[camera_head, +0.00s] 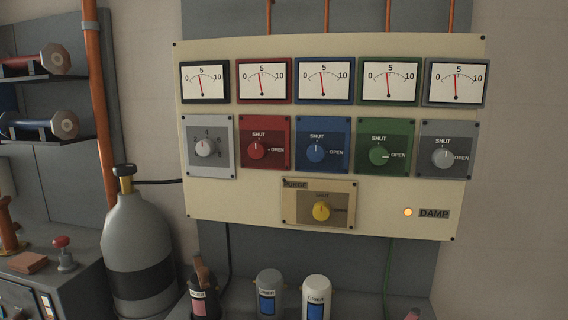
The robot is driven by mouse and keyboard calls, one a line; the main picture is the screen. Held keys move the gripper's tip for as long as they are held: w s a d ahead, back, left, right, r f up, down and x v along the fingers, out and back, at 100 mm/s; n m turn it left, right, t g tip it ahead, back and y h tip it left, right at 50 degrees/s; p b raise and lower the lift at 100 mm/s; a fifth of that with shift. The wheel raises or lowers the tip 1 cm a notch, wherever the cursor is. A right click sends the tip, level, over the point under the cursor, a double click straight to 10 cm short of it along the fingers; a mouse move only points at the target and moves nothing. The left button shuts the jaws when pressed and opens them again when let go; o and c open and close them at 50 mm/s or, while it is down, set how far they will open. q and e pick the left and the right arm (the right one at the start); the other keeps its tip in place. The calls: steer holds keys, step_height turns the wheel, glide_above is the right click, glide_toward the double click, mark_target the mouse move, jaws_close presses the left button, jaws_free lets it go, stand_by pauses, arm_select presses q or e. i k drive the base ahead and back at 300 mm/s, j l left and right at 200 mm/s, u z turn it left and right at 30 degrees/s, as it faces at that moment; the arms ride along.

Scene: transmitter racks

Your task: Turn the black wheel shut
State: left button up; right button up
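A black wheel (124,170) sits on the yellow neck on top of a grey gas cylinder (140,235) at the left. The cylinder stands upright and has a dark band low on its body. A thin black line runs from near the wheel to the panel. I cannot tell from this view whether the wheel is open or shut. Neither of my grippers is in view.
A cream panel (350,215) carries several gauges and knobs. The red knob (256,150) points toward SHUT. Canisters (270,290) stand below. An orange pipe (97,110) rises behind the cylinder.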

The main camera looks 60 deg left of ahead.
mark_target(129, 169)
steer(key=u, duration=2.8)
steer(key=i+j+z, duration=0.25)
steer(key=k+l, duration=0.05)
